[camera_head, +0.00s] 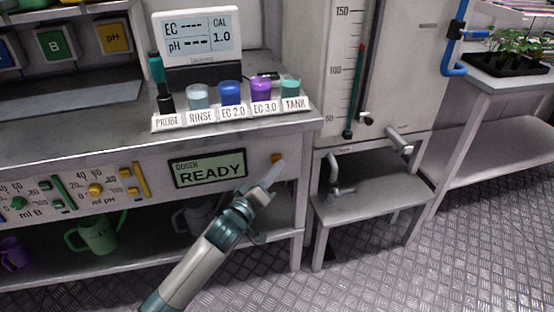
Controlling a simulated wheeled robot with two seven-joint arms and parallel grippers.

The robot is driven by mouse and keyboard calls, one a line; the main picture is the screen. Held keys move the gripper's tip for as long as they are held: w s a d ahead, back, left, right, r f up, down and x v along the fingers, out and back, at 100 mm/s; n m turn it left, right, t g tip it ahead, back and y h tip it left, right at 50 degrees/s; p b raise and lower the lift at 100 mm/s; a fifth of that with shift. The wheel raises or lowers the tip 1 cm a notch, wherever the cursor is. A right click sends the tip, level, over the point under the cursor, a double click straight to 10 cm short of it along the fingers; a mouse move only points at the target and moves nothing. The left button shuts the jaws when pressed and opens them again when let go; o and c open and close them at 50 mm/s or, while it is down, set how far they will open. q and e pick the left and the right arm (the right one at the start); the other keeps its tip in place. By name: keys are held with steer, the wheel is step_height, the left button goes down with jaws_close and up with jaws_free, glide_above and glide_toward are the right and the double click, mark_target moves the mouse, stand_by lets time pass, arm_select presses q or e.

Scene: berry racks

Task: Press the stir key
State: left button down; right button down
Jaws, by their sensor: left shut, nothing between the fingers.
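A small orange key (277,158) sits on the front panel of the bench, to the right of the dosing display (208,168), which reads "READY". No label on the key is readable, so I cannot tell for sure that it is the stir key. My left gripper (273,172) is shut and empty. Its fingertips are just below and beside the orange key in the picture and cover part of its surroundings. I cannot tell whether they touch it. My right gripper is not in view.
On the bench (150,140) stand several labelled cups, a probe and an EC/pH meter (199,36). Dials and knobs lie left on the front panel. A green jug (97,234) stands on the shelf below. A small metal stand (370,203) with taps is at right.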

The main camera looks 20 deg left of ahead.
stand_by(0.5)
arm_select(q)
steer(key=shift+w+a, duration=0.2)
steer(key=shift+w, duration=0.05)
steer(key=shift+w+a, duration=0.1)
steer(key=shift+w, duration=0.05)
stand_by(0.4)
stand_by(0.4)
steer(key=shift+s+d+p, duration=0.5)
steer(key=shift+s+p, duration=0.2)
steer(key=shift+s, duration=0.05)
steer(key=shift+s, duration=0.1)
